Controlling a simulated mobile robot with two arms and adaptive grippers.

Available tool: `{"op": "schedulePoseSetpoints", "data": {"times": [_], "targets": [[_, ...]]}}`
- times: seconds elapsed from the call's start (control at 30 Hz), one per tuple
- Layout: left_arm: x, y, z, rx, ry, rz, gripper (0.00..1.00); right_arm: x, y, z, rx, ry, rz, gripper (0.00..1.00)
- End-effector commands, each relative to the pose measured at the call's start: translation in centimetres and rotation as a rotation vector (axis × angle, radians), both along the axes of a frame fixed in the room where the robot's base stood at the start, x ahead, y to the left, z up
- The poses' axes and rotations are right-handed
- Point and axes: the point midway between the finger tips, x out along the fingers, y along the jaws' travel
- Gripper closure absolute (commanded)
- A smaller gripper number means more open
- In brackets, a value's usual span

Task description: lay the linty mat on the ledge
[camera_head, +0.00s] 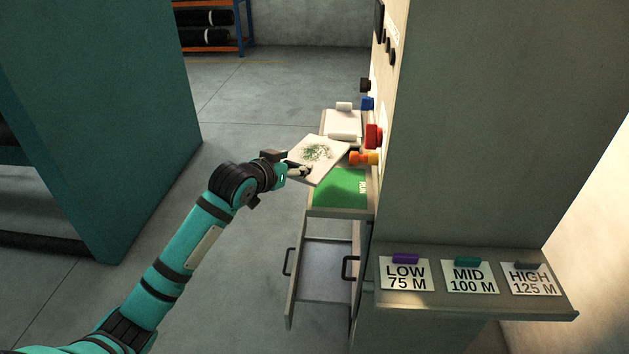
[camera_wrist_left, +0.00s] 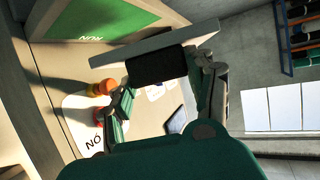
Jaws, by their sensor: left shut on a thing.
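The linty mat (camera_head: 325,155) is a pale square panel with dark green fluff specks on its face. My left gripper (camera_head: 291,168) is shut on its near left edge and holds it tilted above the ledge (camera_head: 340,213). In the left wrist view the mat (camera_wrist_left: 110,50) shows edge-on as a grey slab, with a black block below it, between the fingers (camera_wrist_left: 165,95). A green mat marked RUN (camera_head: 341,188) lies on the ledge; it also shows in the left wrist view (camera_wrist_left: 95,15). The held mat hides part of the ledge. My right gripper is not in view.
A red knob (camera_head: 373,136) and a yellow-orange knob (camera_head: 363,158) stick out from the panel beside the mat. A white pad (camera_head: 342,124) lies behind it. An open drawer (camera_head: 327,270) is below. A sign shelf (camera_head: 475,300) juts out at right.

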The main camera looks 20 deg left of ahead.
Motion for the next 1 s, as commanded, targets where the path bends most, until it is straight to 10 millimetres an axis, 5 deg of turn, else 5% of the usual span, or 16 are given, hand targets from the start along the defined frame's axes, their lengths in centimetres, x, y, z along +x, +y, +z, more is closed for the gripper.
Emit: {"op": "schedulePoseSetpoints", "data": {"times": [0.2,0.73,1.0], "targets": [[1.3,-4.6,0.4,-0.003,-0.001,-0.002,0.78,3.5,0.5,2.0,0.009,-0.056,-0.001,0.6],[1.2,-4.4,-6.4,0.001,0.004,0.0,0.78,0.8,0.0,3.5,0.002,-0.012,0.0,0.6],[1.3,-4.8,-7.1,0.001,-0.001,0.0,0.78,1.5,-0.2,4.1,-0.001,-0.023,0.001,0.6]]}}
